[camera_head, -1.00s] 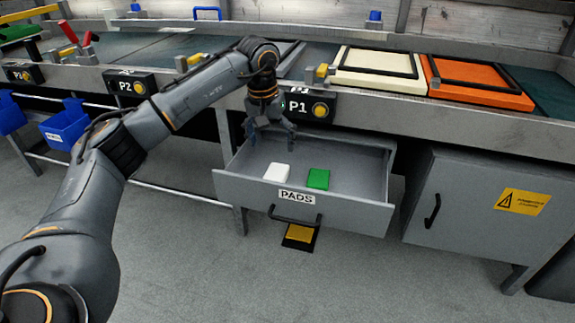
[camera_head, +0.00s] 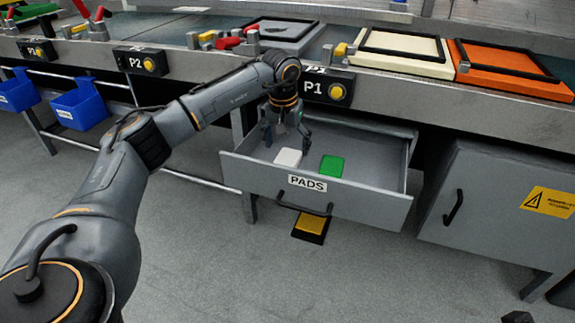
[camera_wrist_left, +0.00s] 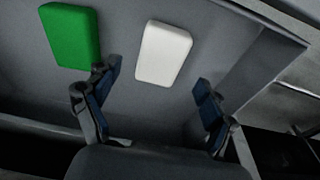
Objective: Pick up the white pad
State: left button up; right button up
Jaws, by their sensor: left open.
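The white pad (camera_head: 288,157) lies in the open drawer (camera_head: 375,205) labelled PADS, left of the green pad (camera_head: 332,166). My left gripper (camera_head: 287,140) points down into the drawer, just above and behind the white pad in the head view. In the left wrist view the white pad (camera_wrist_left: 163,52) lies ahead of the two spread fingers (camera_wrist_left: 155,98), apart from them, and the green pad (camera_wrist_left: 71,36) is beyond the left finger. The left gripper is open and empty.
The drawer hangs below the bench edge (camera_head: 420,78) with its P1 box (camera_head: 327,87). A grey cabinet (camera_head: 490,205) stands at right. On the bench are cream (camera_head: 398,64) and orange (camera_head: 505,80) framed trays. The drawer's right part is clear.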

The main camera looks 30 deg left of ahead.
aim_at(287, 157)
pick_arm(q)
jog(key=f+b, duration=0.1)
jog(key=f, duration=0.3)
jog(key=shift+w+a+b, duration=0.1)
jog(key=shift+w+b, duration=0.1)
jog(key=shift+b, duration=0.15)
jog(key=shift+f+p, duration=0.25)
jog(key=shift+p, duration=0.1)
jog(key=c, duration=1)
